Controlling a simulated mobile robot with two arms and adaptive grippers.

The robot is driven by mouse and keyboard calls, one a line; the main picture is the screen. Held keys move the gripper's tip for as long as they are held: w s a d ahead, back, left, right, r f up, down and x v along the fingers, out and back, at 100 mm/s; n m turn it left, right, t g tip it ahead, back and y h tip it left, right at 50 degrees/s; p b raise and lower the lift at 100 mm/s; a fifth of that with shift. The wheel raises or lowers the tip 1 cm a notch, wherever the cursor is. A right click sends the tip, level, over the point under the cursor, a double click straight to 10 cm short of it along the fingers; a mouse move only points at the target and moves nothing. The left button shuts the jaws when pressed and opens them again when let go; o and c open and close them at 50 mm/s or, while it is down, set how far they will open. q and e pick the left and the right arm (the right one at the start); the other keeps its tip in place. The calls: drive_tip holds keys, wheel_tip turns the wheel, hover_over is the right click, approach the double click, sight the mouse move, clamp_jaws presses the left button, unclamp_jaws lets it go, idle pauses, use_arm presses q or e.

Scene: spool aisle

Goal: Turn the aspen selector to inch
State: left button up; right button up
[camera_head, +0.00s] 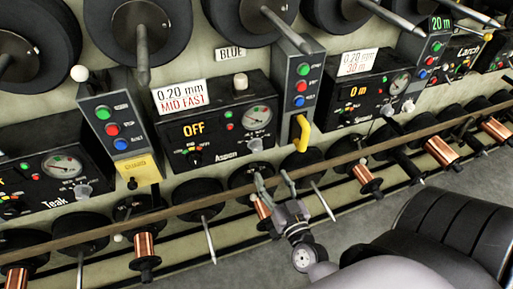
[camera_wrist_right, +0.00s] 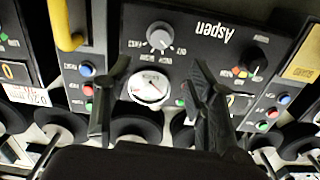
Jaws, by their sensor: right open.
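The Aspen panel (camera_head: 225,160) is a black box left of centre in the head view, and its display (camera_head: 194,129) reads OFF. Its black selector knob (camera_head: 195,157), ringed by small coloured labels, sits at the lower left. In the right wrist view the panel is upside down, with the selector knob (camera_wrist_right: 252,60) at the right. The position its pointer marks is too small to read surely. My right gripper (camera_head: 275,184) is open and empty, below and right of the panel. In the wrist view its fingers (camera_wrist_right: 159,66) frame the gauge, apart from the selector. My left gripper is not in view.
A grey knob (camera_head: 256,145) sits under the Aspen gauge (camera_head: 256,117). A yellow handle (camera_head: 301,133) juts out right of the panel. A long rail (camera_head: 205,201) runs below the panels, with spools and rods sticking out. Teak (camera_head: 58,180) and other panels flank Aspen.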

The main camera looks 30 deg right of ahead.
sight(259, 149)
drive_tip(key=p+x, duration=0.1)
drive_tip(key=x, duration=1.1)
drive_tip(key=shift+w, duration=0.15)
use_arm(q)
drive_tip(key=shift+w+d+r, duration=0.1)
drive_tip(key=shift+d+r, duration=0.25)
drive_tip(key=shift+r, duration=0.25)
use_arm(e)
drive_tip(key=c, duration=1.1)
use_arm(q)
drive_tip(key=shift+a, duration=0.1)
use_arm(e)
drive_tip(key=shift+c, duration=0.2)
drive_tip(key=shift+m, duration=1.4)
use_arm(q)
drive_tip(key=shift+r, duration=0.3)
use_arm(e)
drive_tip(key=shift+d+m, duration=0.1)
drive_tip(key=shift+m, duration=2.1)
